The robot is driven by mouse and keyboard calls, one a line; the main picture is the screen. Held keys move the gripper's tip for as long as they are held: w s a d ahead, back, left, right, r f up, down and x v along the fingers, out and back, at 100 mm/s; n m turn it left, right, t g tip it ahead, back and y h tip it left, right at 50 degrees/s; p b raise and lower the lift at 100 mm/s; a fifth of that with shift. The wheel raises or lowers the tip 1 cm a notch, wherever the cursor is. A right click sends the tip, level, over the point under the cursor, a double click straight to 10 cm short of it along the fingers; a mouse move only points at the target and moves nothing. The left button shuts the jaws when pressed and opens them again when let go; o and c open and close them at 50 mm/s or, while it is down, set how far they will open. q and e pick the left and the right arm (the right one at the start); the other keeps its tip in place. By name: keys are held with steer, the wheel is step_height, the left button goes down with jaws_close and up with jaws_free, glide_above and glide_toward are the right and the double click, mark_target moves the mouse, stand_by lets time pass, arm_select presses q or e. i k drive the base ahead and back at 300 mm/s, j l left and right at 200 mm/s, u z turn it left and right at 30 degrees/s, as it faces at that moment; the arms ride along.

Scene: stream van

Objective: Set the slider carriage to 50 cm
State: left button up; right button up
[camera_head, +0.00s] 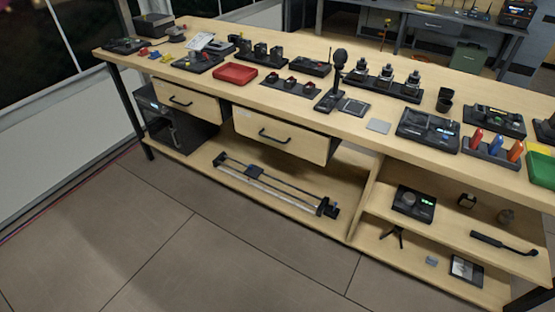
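A long black camera slider (290,191) lies on the lower shelf of the wooden bench, under the drawers. A small dark block that looks like its carriage (254,171) sits on the rails, nearer the left end. A pale strip, perhaps a scale, runs along the slider's front side; its marks are too small to read. A dark fitting (325,207) stands at the right end of the rails. Neither of my grippers is in view.
The bench top (375,148) above carries many small devices and a red tray (236,73). Two drawers, one on the left (190,101) and one on the right (280,134), overhang the slider's shelf. An upright divider (366,200) stands right of the slider. The floor (200,250) in front is clear.

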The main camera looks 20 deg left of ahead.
mark_target(253, 172)
steer(key=i+j+z, duration=0.3)
steer(key=j, duration=0.3)
steer(key=i+j+z, duration=0.3)
steer(key=j, duration=0.35)
steer(key=i+j+z, duration=0.35)
steer(key=j, duration=0.4)
